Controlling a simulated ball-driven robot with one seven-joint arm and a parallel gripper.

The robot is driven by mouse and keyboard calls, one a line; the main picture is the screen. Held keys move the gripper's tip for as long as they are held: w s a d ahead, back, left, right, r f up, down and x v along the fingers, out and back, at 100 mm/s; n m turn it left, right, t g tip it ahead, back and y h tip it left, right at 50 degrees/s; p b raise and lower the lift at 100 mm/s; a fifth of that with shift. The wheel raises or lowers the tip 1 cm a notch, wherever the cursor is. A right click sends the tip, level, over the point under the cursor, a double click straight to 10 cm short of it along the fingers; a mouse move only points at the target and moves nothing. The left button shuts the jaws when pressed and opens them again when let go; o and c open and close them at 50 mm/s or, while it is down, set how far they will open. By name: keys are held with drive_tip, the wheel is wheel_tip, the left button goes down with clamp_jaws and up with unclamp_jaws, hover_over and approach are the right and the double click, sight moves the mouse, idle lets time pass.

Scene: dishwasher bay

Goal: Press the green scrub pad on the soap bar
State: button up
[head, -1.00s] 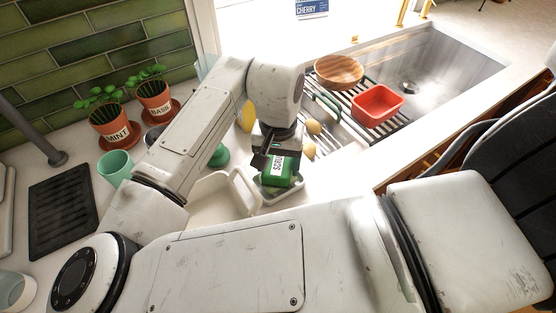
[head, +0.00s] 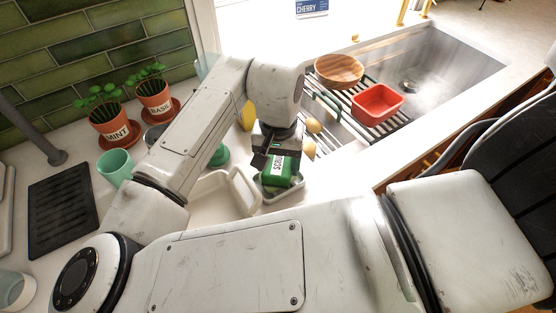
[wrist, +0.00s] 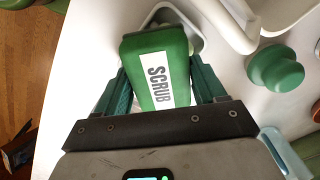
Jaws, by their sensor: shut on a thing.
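The green scrub pad (head: 281,167) has a white label reading SCRUB. My gripper (head: 274,157) is shut on it, and in the wrist view the pad (wrist: 156,66) sits between the two green fingers of the gripper (wrist: 160,85). The pad is over a pale dish (head: 289,192), whose rim also shows beyond the pad in the wrist view (wrist: 192,32).
A white handled container (head: 221,193) stands just left of the dish. Yellow and tan round things, including one tan one (head: 313,125), are behind the gripper. A drying rack with a wooden bowl (head: 339,70) and a red tub (head: 378,102) spans the sink. A mint cup (head: 115,167) stands left.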

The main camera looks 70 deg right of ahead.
sight(279, 162)
drive_tip(key=shift+f, duration=0.4)
idle(1.3)
drive_tip(key=shift+r, duration=0.15)
wheel_tip(279, 162, up, 7)
drive_tip(key=p, duration=0.6)
drive_tip(key=shift+s+f, duration=0.1)
drive_tip(key=shift+f, duration=0.1)
idle(0.9)
